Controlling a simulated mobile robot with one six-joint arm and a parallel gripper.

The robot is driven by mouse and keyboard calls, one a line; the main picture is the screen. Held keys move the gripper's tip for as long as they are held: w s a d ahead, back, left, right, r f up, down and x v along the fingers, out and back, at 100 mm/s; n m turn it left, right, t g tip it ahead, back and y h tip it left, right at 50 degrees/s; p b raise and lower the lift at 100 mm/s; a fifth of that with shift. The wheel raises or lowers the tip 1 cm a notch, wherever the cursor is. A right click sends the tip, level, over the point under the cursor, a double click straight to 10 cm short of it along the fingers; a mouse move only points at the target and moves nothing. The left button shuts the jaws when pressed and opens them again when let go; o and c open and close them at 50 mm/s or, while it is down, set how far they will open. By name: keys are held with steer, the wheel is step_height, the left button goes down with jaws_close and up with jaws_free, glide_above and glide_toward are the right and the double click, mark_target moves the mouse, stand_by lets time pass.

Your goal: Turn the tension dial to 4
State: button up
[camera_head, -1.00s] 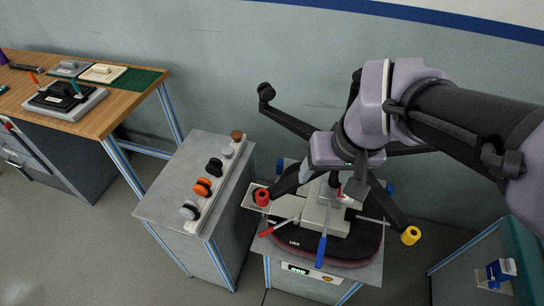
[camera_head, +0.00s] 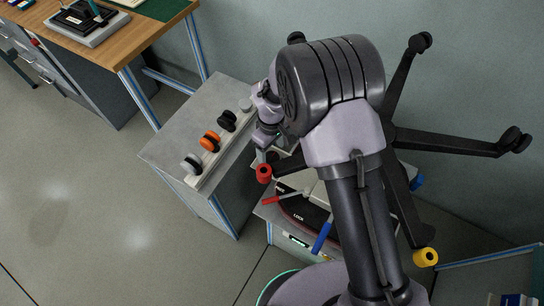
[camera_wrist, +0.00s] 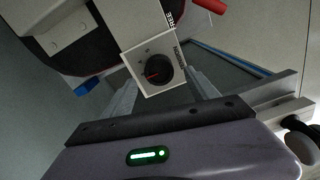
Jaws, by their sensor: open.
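The tension dial (camera_wrist: 158,70) is a round black knob with a red pointer on a pale plate (camera_wrist: 150,52) marked TENSION, in the wrist view. The red pointer points left in that picture; the scale marks are too small to read. My gripper (camera_wrist: 162,86) is open, with one grey finger on each side of the plate. I cannot tell whether the fingers touch the knob. In the head view my arm hides the dial, and my wrist is at the left side of the upturned chair (camera_head: 293,212).
A red lever (camera_head: 287,197) and a blue lever (camera_head: 322,235) stick out beside the chair seat. Chair legs with red (camera_head: 264,173) and yellow (camera_head: 425,257) caps stand around my arm. A grey cabinet (camera_head: 165,150) with several casters stands to the left. The floor at left is clear.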

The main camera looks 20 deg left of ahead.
mark_target(272, 157)
step_height(272, 157, down, 4)
steer(key=shift+r+b, duration=0.1)
steer(key=shift+b, duration=0.25)
steer(key=shift+w, duration=0.1)
steer(key=c, duration=1.4)
steer(key=shift+o, duration=0.2)
steer(key=shift+m, duration=0.3)
steer(key=m, duration=0.3)
steer(key=shift+m+b, duration=0.3)
steer(key=shift+b, duration=0.1)
steer(key=shift+m+b, duration=0.35)
steer(key=shift+m, duration=1.45)
